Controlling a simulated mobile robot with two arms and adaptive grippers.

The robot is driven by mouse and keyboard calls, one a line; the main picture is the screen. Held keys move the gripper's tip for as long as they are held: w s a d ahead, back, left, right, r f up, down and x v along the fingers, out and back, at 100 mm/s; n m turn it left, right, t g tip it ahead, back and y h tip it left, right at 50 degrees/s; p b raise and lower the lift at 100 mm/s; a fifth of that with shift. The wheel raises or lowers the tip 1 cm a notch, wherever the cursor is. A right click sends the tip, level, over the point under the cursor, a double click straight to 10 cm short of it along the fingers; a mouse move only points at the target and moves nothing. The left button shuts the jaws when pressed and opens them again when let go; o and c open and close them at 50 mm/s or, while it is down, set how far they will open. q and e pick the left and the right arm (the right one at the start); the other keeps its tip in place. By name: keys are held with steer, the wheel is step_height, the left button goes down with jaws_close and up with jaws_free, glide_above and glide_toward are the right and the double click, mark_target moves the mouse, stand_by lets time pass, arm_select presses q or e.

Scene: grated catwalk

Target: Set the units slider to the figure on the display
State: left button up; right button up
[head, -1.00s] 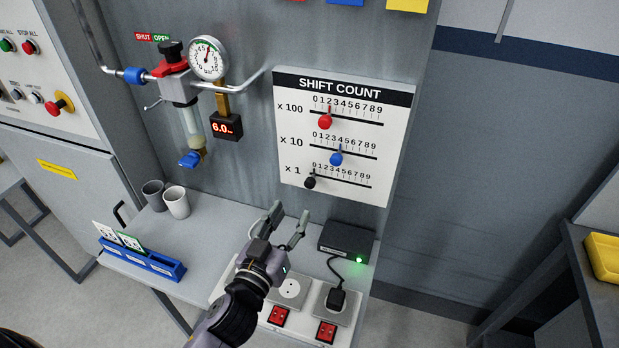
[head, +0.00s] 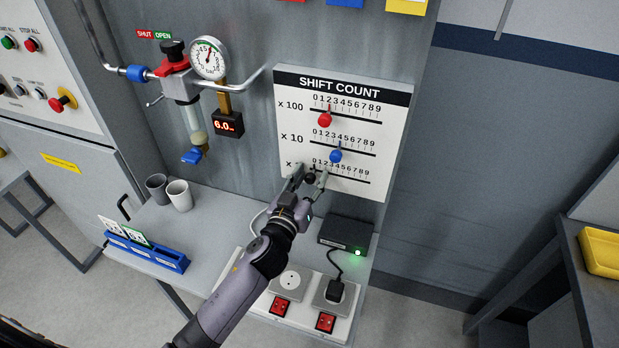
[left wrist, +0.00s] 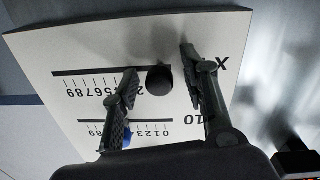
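The units slider is the bottom "x 1" row of the SHIFT COUNT panel (head: 287,127). Its black knob (head: 310,179) is near the 0 end of its scale. My left gripper (head: 309,175) is at this row, with a finger on either side of the knob. In the left wrist view the round black knob (left wrist: 159,79) sits between the open fingers (left wrist: 160,63), with a gap on each side. The gripper partly hides the "x 1" label in the head view. The display (head: 226,124) under the gauge reads about 6.0 in red. My right gripper is out of view.
Just above are the blue tens knob (head: 336,156) and the red hundreds knob (head: 325,120). Left are the valve pipework and gauge (head: 208,58). On the shelf below are two cups (head: 179,195), a blue rack (head: 146,254), a black box (head: 343,235) and sockets.

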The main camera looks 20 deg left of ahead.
arm_select(q)
jaws_close()
stand_by(0.3)
stand_by(0.4)
